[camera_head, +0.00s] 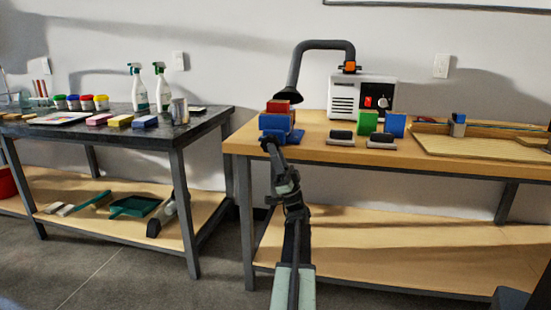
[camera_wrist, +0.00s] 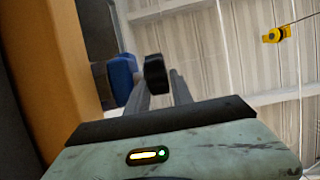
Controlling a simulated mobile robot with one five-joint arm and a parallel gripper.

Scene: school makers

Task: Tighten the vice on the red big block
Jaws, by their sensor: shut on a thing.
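The blue vice (camera_head: 272,124) stands at the front left corner of the wooden workbench. The red big block (camera_head: 277,107) sits upright between its jaws and sticks out above them. My gripper (camera_head: 269,145) reaches up to the front of the vice, at the bench edge. In the wrist view my gripper (camera_wrist: 160,88) is shut on the dark vice handle (camera_wrist: 157,72), in front of the blue vice body (camera_wrist: 122,75). The wrist view does not clearly show the red block. I cannot tell how closely the jaws touch the block.
Right of the vice lie two dark-topped erasers (camera_head: 340,138), a green block (camera_head: 367,122) and a blue block (camera_head: 395,124). A white fume extractor (camera_head: 362,97) with a black hose (camera_head: 295,72) stands behind. A dark table (camera_head: 187,133) stands left across a gap.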

